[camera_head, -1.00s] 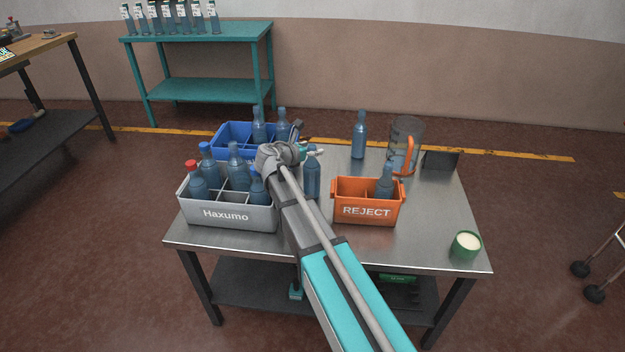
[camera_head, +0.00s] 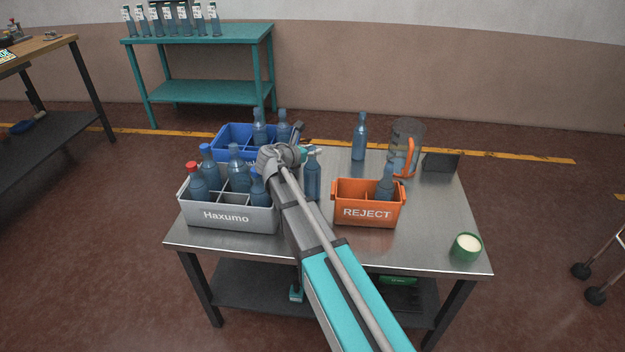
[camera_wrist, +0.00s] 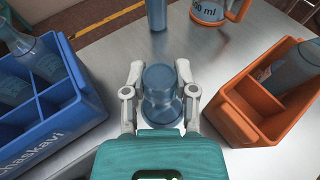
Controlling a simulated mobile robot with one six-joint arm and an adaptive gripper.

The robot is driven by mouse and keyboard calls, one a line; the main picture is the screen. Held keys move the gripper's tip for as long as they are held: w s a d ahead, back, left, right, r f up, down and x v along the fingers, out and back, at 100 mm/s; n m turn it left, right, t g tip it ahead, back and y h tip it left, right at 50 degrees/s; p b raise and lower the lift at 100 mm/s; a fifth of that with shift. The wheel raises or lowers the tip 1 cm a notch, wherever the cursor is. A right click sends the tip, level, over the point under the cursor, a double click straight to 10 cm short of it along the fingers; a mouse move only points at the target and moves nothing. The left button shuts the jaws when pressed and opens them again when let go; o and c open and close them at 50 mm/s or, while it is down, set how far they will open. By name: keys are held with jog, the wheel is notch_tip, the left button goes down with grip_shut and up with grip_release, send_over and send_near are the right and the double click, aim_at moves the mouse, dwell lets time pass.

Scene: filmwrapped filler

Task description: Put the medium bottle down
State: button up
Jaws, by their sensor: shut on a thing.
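My gripper (camera_wrist: 160,92) is shut on a blue translucent bottle (camera_wrist: 160,78), the medium bottle by its place in the jaws. In the head view this bottle (camera_head: 312,178) is upright above or on the steel table (camera_head: 300,232), between the grey and orange crates. I cannot tell whether its base touches the table. The wrist view looks down on its neck and shoulder between the two fingers. My arm hides part of the table next to it.
A grey Haxumo crate (camera_head: 228,216) with several bottles stands left, a blue crate (camera_head: 232,131) behind it. An orange REJECT crate (camera_head: 367,213) stands right. Behind are a lone bottle (camera_head: 359,137) and a jug (camera_head: 410,135). A green tub (camera_head: 466,246) stands front right.

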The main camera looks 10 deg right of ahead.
jog(key=shift+r, duration=0.15)
grip_shut()
notch_tip(320, 180, up, 3)
jog(key=p, duration=0.3)
jog(key=shift+r+p, duration=0.2)
jog(key=shift+p, duration=0.2)
jog(key=s+a+r+p, duration=0.8)
jog(key=s+r+p, duration=0.1)
jog(key=s, duration=0.2)
jog(key=shift+s+r, duration=0.15)
jog(key=shift+s, duration=0.1)
dwell(0.5)
notch_tip(320, 180, up, 27)
jog(key=p, duration=2.7)
jog(key=shift+d, duration=0.2)
